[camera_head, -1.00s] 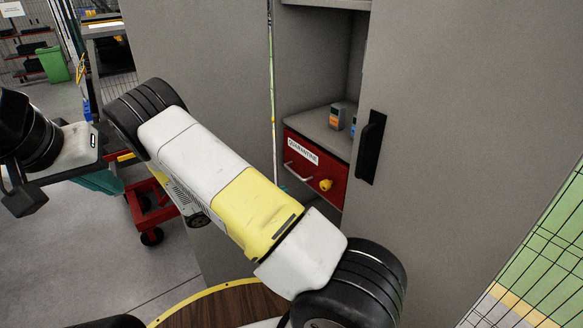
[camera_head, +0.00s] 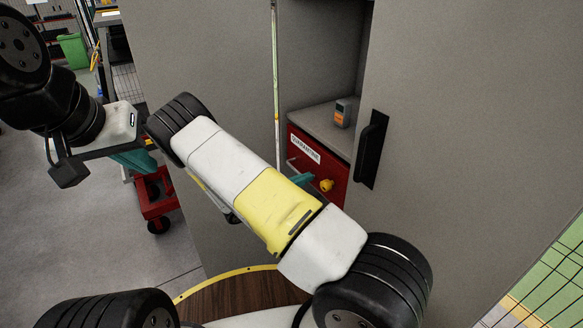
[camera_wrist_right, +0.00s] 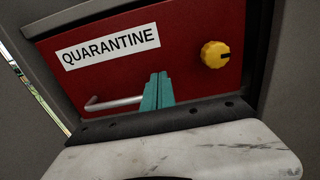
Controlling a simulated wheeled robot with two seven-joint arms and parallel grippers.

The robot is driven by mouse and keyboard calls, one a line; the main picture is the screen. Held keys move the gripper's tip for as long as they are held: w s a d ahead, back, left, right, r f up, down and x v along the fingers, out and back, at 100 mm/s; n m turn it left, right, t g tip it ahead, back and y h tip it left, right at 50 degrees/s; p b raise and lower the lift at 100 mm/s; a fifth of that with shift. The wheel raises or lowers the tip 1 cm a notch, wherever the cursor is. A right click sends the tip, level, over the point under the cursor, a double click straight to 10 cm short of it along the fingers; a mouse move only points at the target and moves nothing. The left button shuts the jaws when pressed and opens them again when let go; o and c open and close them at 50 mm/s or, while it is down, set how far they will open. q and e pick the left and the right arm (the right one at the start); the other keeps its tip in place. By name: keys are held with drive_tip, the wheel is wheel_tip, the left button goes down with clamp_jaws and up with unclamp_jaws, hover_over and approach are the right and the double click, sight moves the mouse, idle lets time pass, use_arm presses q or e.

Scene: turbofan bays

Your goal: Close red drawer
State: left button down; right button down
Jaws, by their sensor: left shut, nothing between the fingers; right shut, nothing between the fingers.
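The red drawer (camera_head: 331,184) with a QUARANTINE label sits inside the grey cabinet, below a grey shelf. It also fills the upper part of the right wrist view (camera_wrist_right: 188,75), with a silver bar handle (camera_wrist_right: 112,103) and a yellow knob (camera_wrist_right: 215,54). My right gripper (camera_wrist_right: 157,76) has its teal fingers together in front of the drawer face, between handle and knob. I cannot tell whether they touch it. In the head view its tips (camera_head: 310,177) show just left of the knob. My left gripper (camera_head: 136,160) is shut and empty at the left, away from the cabinet.
The cabinet's open door with a black handle (camera_head: 371,149) stands to the right of the drawer. A small grey and orange device (camera_head: 342,113) rests on the shelf (camera_head: 322,128). A red wheeled cart (camera_head: 155,203) stands at left on open floor.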

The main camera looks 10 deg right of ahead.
sight(317, 173)
drive_tip(key=shift+x, duration=0.9)
drive_tip(key=x, duration=0.4)
drive_tip(key=shift+d, duration=0.4)
drive_tip(key=shift+w+d, duration=0.1)
drive_tip(key=shift+r, duration=0.1)
